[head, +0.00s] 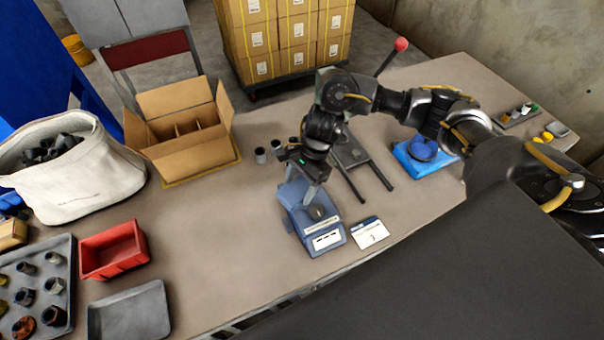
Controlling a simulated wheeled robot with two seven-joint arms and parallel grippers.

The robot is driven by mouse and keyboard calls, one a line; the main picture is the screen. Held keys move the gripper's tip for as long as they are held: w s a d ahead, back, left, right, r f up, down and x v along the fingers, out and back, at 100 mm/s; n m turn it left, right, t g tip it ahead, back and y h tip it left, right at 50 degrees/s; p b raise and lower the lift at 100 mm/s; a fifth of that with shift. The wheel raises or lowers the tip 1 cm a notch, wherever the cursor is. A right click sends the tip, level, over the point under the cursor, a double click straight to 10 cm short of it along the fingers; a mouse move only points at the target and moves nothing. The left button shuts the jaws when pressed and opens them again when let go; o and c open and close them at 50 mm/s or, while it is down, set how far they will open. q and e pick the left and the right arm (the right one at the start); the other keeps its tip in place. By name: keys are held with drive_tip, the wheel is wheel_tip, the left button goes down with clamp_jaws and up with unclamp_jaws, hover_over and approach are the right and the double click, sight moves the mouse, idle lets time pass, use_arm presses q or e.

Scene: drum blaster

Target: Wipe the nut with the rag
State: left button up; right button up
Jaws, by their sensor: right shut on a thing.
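My right gripper (308,191) points down over the blue bench device (296,222) near the middle of the table. It is shut on a small dark round thing (318,211), which looks like a nut, low over the device's top. The fingers and the small size hide its exact shape, and I cannot tell whether it touches the device. Several similar nuts (53,286) stand in the grey tray (62,246) at the left. I cannot make out a rag for certain. My left gripper is not in view.
An open cardboard box (191,150), a white fabric bin (95,185) with dark parts, a red bin (112,250) and an empty grey tray (130,314) are at left. The front middle is clear.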

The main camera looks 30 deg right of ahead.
use_arm(q)
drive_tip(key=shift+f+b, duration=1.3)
drive_tip(key=shift+b, duration=0.45)
use_arm(e)
drive_tip(key=shift+w+d+f+m+t, duration=0.25)
drive_tip(key=shift+w+d+f+m, duration=0.5)
drive_tip(key=shift+w+f, duration=0.25)
drive_tip(key=shift+w+d+f+m+t, duration=0.2)
drive_tip(key=shift+w+d+f+m, duration=0.3)
drive_tip(key=shift+w+d+f, duration=0.5)
drive_tip(key=shift+w+d+f+m+t, duration=0.25)
drive_tip(key=shift+w+d+f+m, duration=0.4)
drive_tip(key=shift+w+f, duration=0.4)
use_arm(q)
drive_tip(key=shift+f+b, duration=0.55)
use_arm(e)
drive_tip(key=shift+s+f, duration=0.2)
drive_tip(key=shift+f, duration=0.35)
drive_tip(key=shift+d+b, duration=0.35)
drive_tip(key=shift+d, duration=0.35)
drive_tip(key=shift+s+d, duration=0.15)
drive_tip(key=shift+d, duration=0.3)
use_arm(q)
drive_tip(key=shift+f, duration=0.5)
use_arm(e)
drive_tip(key=shift+a, duration=0.15)
